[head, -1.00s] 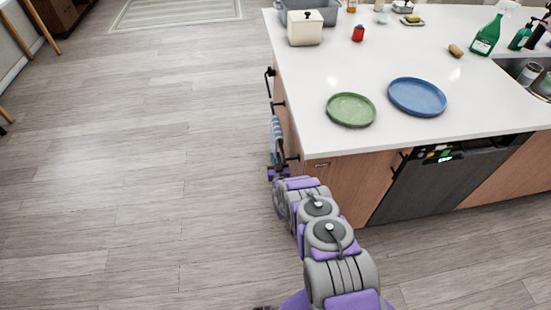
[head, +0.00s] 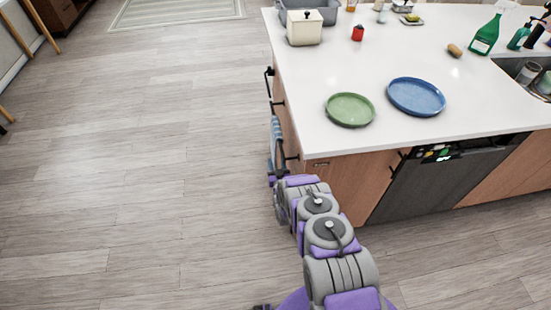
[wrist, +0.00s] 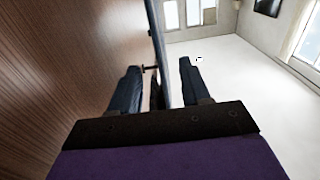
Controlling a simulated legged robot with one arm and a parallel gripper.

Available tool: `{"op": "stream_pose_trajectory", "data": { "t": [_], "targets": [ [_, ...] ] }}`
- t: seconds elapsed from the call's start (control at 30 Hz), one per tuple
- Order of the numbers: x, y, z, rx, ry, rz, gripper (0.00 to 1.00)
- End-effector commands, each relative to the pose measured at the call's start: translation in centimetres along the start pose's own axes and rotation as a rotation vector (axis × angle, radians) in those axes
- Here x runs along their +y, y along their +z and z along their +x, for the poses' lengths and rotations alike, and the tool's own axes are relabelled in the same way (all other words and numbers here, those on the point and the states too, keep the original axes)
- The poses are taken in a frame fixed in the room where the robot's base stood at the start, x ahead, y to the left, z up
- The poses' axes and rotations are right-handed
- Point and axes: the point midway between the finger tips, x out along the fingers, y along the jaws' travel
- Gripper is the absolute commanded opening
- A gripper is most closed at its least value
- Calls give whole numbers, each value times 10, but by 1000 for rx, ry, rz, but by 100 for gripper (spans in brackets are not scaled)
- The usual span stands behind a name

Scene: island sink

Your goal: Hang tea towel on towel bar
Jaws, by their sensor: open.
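The blue tea towel (head: 277,145) hangs at the dark towel bar (head: 270,92) on the left side of the island. In the wrist view a thin blue-grey strip, which looks like the towel edge-on (wrist: 155,28), runs down toward the space between my fingers. My gripper (wrist: 158,66) is open, one finger on each side of that strip, with visible gaps. In the head view my gripper sits just below the towel, mostly hidden by my arm. How the towel lies over the bar is too small to tell.
The wooden island side (wrist: 60,70) is close on the left in the wrist view. A green plate (head: 350,109) and a blue plate (head: 416,96) lie on the white countertop (head: 330,70). The floor (head: 150,160) left of the island is clear.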

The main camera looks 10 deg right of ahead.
Motion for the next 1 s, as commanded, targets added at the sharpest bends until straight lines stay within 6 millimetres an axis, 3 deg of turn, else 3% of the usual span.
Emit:
{"op": "stream_pose_trajectory", "data": {
  "t": [0.53,0.73,1.0],
  "targets": [
    [-1,2,-114,-9,-1,0,47],
    [0,3,-133,-6,0,0,47],
    [0,2,-138,-3,0,0,47]
  ]
}}
